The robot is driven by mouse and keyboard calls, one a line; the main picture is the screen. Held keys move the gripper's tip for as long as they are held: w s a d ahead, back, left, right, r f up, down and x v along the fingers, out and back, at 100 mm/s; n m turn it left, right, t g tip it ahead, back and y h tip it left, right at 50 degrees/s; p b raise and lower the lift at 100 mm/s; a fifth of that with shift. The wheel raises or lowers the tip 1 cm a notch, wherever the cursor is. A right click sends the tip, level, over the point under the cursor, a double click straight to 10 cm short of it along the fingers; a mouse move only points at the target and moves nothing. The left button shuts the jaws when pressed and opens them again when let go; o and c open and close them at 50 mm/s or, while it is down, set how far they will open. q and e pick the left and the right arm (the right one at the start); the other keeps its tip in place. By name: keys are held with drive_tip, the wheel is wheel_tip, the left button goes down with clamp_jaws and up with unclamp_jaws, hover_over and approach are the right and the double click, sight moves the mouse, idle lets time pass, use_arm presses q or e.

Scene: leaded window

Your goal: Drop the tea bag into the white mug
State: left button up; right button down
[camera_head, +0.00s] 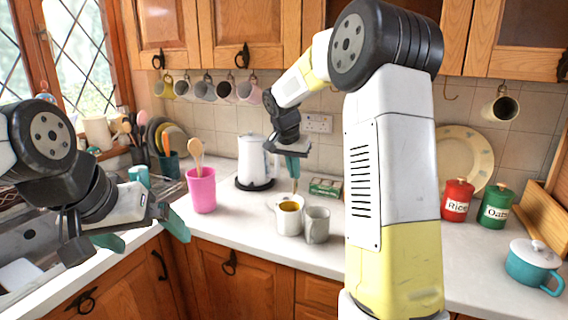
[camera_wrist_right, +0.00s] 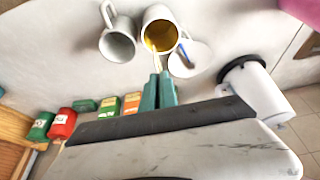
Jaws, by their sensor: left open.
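The white mug (camera_head: 290,215) stands on the worktop with yellow-brown colour inside; it also shows in the right wrist view (camera_wrist_right: 160,32). My right gripper (camera_head: 294,172) is above this mug, fingers pointing down. In the right wrist view its fingers (camera_wrist_right: 158,88) are close together. A small tan piece, which looks like the tea bag (camera_head: 295,187), shows just under the fingertips, over the mug's opening; most of it is hidden by the fingers. My left gripper (camera_head: 143,232) is open and empty near the sink and front edge.
A grey mug (camera_head: 317,225) stands right beside the white mug. A green box (camera_head: 325,187) and a white kettle (camera_head: 255,160) stand behind. A pink holder (camera_head: 201,190) with wooden spoons is left. Red (camera_head: 457,200) and green (camera_head: 495,206) canisters and a teal pot (camera_head: 533,264) are right.

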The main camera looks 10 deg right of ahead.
drive_tip(key=shift+f, duration=0.7)
drive_tip(key=c, duration=1.6)
unclamp_jaws()
drive_tip(key=v, duration=0.8)
drive_tip(key=shift+d, duration=0.1)
